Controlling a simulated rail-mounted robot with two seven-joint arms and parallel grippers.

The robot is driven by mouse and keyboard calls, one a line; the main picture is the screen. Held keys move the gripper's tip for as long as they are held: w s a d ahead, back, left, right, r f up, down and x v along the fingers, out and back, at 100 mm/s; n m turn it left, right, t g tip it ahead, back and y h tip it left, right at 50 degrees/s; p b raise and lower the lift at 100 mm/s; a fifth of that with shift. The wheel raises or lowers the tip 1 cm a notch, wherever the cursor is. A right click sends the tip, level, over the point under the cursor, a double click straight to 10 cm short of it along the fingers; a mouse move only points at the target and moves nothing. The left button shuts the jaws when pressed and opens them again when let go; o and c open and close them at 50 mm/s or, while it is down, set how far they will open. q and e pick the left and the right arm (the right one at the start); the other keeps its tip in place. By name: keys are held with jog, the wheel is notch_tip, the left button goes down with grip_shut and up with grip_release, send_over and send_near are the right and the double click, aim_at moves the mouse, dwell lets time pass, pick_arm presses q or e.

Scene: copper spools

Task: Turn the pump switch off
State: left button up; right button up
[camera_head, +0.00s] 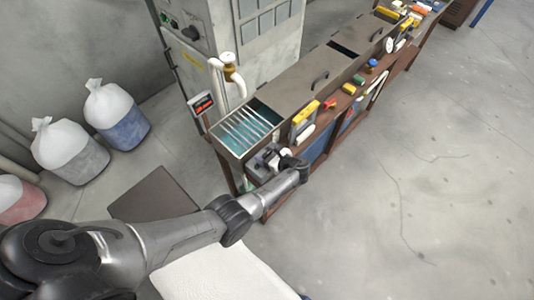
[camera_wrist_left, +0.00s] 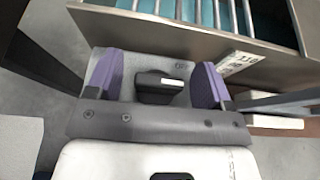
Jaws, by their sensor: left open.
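The pump switch looks to be the black block with a white mark (camera_wrist_left: 158,88) on a light grey plate in the left wrist view, below the tank's end wall. My left gripper (camera_wrist_left: 159,86) is open, with one purple-padded finger on each side of the black block. Gaps show on both sides, and I cannot tell how close the fingertips are to the plate. In the head view my left gripper (camera_head: 264,160) is at the near end of the tank row, and the switch is too small to make out there. My right gripper is in neither view.
The teal-lined tank (camera_head: 216,137) with bars across it stands right beside the gripper. A small red display (camera_head: 201,103) stands at its left. A shelf along the tanks' right side holds coloured items. White-topped bags (camera_head: 116,113) stand at left; the right floor is clear.

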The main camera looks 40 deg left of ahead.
pick_arm(q)
jog(key=shift+d+r, duration=0.1)
jog(key=shift+d, duration=0.2)
jog(key=v, duration=1.3)
